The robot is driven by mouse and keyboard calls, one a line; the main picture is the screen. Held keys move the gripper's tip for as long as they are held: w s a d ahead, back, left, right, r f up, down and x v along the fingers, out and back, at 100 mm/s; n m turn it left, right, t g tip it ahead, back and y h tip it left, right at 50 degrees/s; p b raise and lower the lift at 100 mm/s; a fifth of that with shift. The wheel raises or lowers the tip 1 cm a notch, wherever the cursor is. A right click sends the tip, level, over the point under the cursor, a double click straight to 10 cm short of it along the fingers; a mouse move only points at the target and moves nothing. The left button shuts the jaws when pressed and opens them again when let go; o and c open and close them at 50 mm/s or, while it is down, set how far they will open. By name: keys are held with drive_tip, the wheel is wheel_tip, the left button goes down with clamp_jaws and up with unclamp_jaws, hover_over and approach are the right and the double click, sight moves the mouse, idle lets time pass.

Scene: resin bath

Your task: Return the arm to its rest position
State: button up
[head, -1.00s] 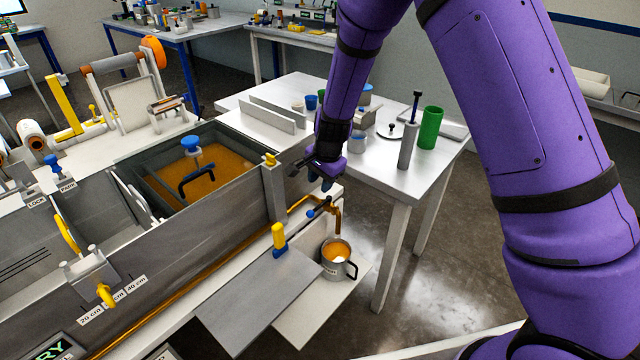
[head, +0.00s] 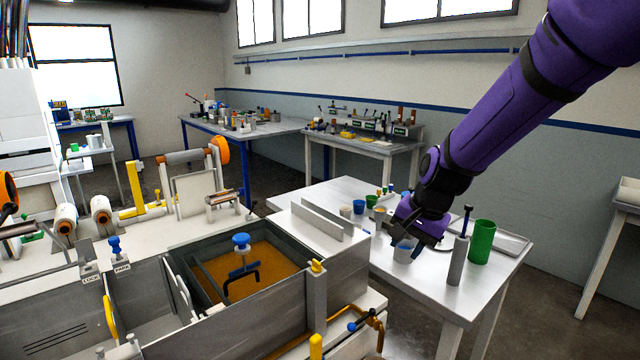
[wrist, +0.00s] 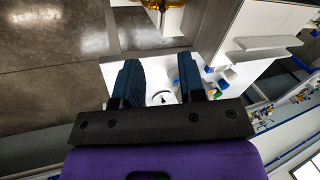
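My purple arm (head: 510,100) reaches in from the upper right in the head view. In the wrist view the two dark blue fingers of my gripper (wrist: 160,80) stand apart with a clear gap. Nothing is held between them. The table and a small round item on it show beyond the gap.
A green cylinder (head: 482,242) and a grey cylinder with a dark plunger (head: 458,258) stand close right of my gripper. Small cups (head: 359,206) stand to its left. The resin bath (head: 255,275) with orange liquid lies left of the table. Open floor shows at right.

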drive_tip(key=s+d+r+n+t, duration=0.1)
drive_tip(key=s+d+r+n, duration=0.15)
drive_tip(key=s+r, duration=0.35)
drive_tip(key=s+d+r+n, duration=0.1)
drive_tip(key=s+d+r, duration=0.3)
drive_tip(key=s+r, duration=0.15)
drive_tip(key=s+d+r+n+h, duration=0.1)
drive_tip(key=s+d, duration=0.2)
drive_tip(key=s, duration=0.5)
drive_tip(key=s+d+r+n+t+h, duration=0.1)
drive_tip(key=s+d+r+n, duration=0.1)
drive_tip(key=s, duration=0.6)
drive_tip(key=shift+d+r+t, duration=0.15)
drive_tip(key=shift+d+t, duration=0.15)
drive_tip(key=shift+d, duration=0.15)
